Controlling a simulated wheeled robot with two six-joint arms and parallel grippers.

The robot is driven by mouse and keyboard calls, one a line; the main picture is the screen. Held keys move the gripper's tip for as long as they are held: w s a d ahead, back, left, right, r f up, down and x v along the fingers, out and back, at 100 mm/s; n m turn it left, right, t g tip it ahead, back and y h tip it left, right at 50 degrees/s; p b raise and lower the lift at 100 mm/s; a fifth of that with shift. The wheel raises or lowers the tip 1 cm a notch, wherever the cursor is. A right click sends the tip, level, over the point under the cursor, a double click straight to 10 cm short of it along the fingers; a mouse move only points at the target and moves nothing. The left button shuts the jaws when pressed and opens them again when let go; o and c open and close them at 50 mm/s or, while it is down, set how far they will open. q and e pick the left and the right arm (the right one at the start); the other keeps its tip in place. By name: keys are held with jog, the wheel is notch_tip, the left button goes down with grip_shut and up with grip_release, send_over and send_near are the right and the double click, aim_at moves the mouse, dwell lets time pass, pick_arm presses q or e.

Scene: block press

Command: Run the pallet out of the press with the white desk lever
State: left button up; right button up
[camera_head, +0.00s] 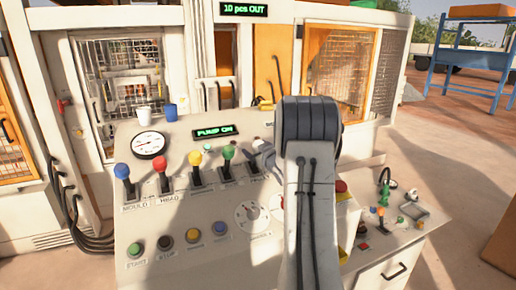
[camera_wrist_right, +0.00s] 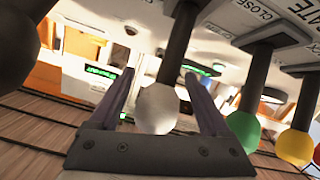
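The white desk lever's knob (camera_wrist_right: 157,108) is in the right wrist view, on a dark shaft, between the two fingers of my right gripper (camera_wrist_right: 160,82). The fingers stand apart, one on each side of the lever, with gaps beside the knob. In the head view my right gripper (camera_head: 258,155) is at the right end of the lever row, partly hidden by my own arm. The press (camera_head: 125,70) stands behind the desk, behind a mesh window. I cannot make out the pallet. My left gripper is not in view.
Levers with blue (camera_head: 122,170), red (camera_head: 160,164), yellow (camera_head: 195,158) and green (camera_head: 229,153) knobs stand left of my right gripper. The green one (camera_wrist_right: 242,132) is nearest it. Buttons and a dial (camera_head: 252,216) are below. Displays read "PUMP ON" (camera_head: 213,132) and "10 pcs OUT" (camera_head: 244,9).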

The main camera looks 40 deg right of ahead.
jog(key=shift+s+r, duration=0.1)
jog(key=b+v, duration=0.4)
jog(key=v, duration=0.6)
jog(key=shift+s, duration=0.25)
dwell(0.8)
